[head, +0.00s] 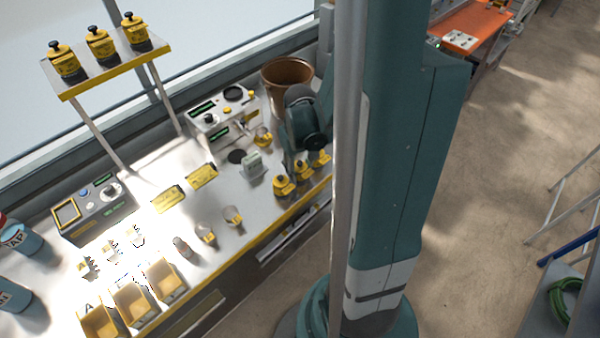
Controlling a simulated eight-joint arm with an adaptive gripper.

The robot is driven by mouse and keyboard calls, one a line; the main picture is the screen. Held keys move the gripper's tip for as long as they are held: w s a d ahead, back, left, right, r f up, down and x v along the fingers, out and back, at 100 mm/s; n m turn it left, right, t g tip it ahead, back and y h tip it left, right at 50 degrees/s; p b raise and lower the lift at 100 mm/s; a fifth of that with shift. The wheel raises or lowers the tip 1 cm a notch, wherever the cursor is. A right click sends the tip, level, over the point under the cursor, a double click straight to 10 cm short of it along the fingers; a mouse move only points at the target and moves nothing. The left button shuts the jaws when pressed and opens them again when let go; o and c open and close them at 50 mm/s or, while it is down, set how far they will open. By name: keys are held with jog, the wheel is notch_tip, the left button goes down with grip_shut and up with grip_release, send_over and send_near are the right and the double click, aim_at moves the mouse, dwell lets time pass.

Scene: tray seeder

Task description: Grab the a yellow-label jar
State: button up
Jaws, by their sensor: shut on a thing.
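Three yellow-label jars stand in a row near the bench's front edge in the head view: a left one (284,185), a middle one (302,171) and a right one (320,158). My gripper (294,168) reaches down from my teal wrist just behind this row. It is shut on a yellow-label jar. The fingertips are small and partly hidden, so I cannot tell which jar of the row they hold. Three more yellow jars with black knobs (101,46) stand on a raised shelf at the upper left.
A brown pot (287,75) stands behind my wrist. A white machine (217,118) and a grey control box (92,208) stand along the back. Yellow bins (133,304) and several small cups sit at the front left. My column hides the bench's right end.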

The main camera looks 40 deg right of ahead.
jog(key=shift+r, duration=0.15)
jog(key=shift+r+p, duration=1.05)
jog(key=shift+r, duration=3.8)
jog(key=shift+r, duration=0.2)
